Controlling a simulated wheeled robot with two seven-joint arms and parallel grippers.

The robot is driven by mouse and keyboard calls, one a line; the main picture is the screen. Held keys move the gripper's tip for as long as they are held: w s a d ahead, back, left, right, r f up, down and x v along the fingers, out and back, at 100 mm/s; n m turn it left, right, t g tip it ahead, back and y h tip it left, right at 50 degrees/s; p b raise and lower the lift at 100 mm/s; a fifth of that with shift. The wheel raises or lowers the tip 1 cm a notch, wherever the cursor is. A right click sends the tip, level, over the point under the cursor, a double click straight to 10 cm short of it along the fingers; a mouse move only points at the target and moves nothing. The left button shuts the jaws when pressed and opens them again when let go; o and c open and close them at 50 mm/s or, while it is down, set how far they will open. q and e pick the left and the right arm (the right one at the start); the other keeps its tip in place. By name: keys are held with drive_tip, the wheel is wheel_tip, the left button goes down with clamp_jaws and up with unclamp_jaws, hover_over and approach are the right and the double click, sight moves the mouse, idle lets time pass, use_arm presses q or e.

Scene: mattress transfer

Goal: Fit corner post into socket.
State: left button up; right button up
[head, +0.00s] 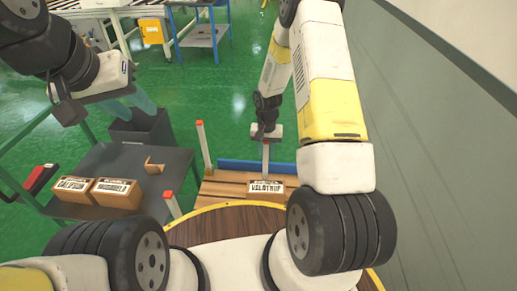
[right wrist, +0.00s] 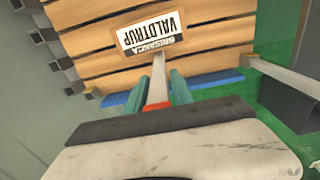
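My right gripper (head: 266,138) is shut on a pale corner post (head: 265,160) with a red end, upright above the wooden slatted pallet (head: 224,188). In the right wrist view, the teal fingers (right wrist: 158,92) flank the post (right wrist: 158,80), its red end nearest the camera. The post's lower end is close to the label board (head: 265,187); I cannot tell whether it touches anything. Two other red-topped posts stand at the pallet's left side, one far (head: 203,148) and one near (head: 172,205). My left gripper (head: 125,125) is open and empty.
A dark table (head: 165,180) at left carries two labelled cartons (head: 117,194) and a small wooden piece (head: 154,166). A grey bin (head: 141,130) stands behind it. A blue bar (head: 235,166) runs along the pallet's far edge. A wall (head: 440,130) rises at right.

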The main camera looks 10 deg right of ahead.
clamp_jaws()
idle(1.1)
